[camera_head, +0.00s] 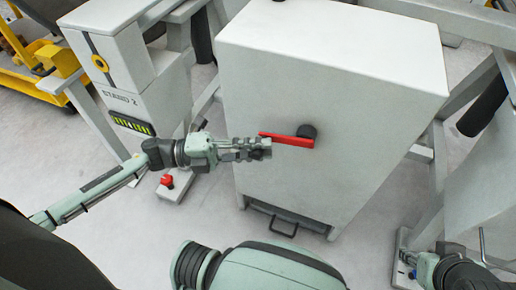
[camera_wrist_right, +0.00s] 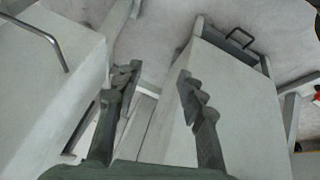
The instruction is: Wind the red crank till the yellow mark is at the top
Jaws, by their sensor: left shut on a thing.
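The red crank (camera_head: 288,139) is on the front of a white cabinet (camera_head: 335,90). Its arm lies nearly level, pointing left from a black round hub (camera_head: 307,131). My left gripper (camera_head: 264,148) is shut at the crank's left end; the handle itself is hidden by the fingers. I see no yellow mark on the crank or around its hub. My right gripper (camera_wrist_right: 158,75) is open and empty in the right wrist view, above white structure parts. In the head view its arm shows at the lower right.
A dark handle (camera_head: 283,222) is under the cabinet.

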